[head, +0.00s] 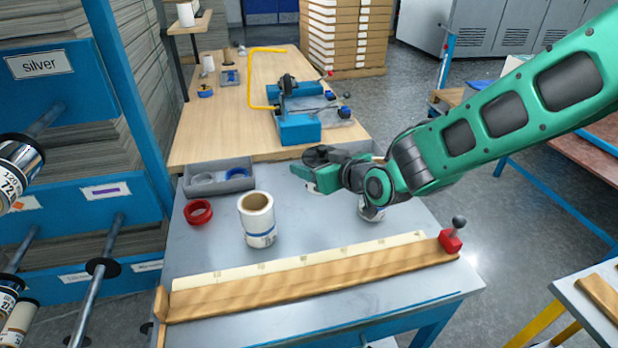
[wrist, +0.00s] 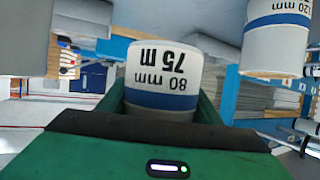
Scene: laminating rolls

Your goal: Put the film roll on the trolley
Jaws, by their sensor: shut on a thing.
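My gripper (head: 322,174) is shut on a film roll and holds it over the back of the grey bench. In the wrist view the held roll (wrist: 162,72) is white with a blue band and upside-down print reading 80 mm and 75 m. In the head view the gripper mostly hides it. A larger cream roll (head: 258,218) stands upright on the bench to the left of my gripper. Another roll (head: 371,210) is partly hidden under my arm. I cannot tell for sure which piece of furniture is the trolley; a yellow-legged stand (head: 566,300) shows at the lower right.
The grey bench (head: 215,250) carries a wooden cutting bar (head: 310,277) along its front, a red tape ring (head: 199,212) and a grey tray (head: 219,187). A blue machine (head: 298,128) is on the wooden table behind. Open floor lies to the right of the bench.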

